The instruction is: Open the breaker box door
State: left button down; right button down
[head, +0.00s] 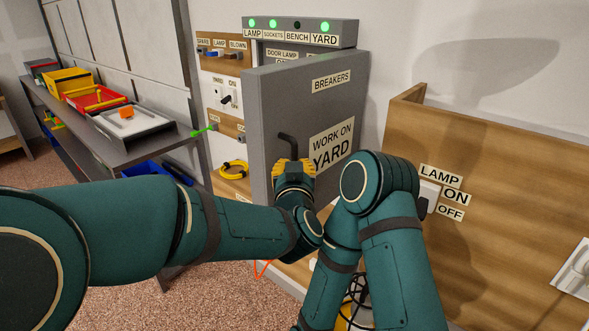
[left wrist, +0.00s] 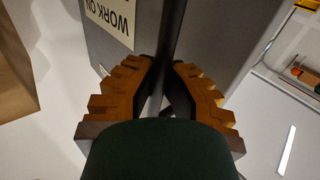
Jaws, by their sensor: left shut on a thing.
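The grey breaker box (head: 255,130) is on the wall board, its front door (head: 315,105) labelled BREAKERS and WORK ON YARD. A dark bent handle (head: 288,142) is near the door's left edge. My left gripper (head: 293,166), with yellow-orange fingers, is shut on the handle from below. In the left wrist view the dark handle bar (left wrist: 172,35) runs between the fingertips (left wrist: 164,75), with the grey door (left wrist: 215,50) behind. My right arm is folded in front of the wall; its gripper is not visible.
A lamp panel (head: 300,24) with several lights is above the box. Switches and a yellow cable coil (head: 234,168) are left of it. A dark shelf (head: 115,145) with bins stands further left. A wooden board (head: 490,170) with a LAMP switch is to the right.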

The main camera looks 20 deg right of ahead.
pick_arm(q)
jog(key=shift+s+d+f, duration=0.1)
jog(key=shift+s, duration=0.1)
dwell(0.3)
jog(key=c, duration=1.1)
grip_release()
jog(key=shift+c, duration=0.2)
jog(key=shift+s, duration=0.1)
jog(key=v, duration=1.2)
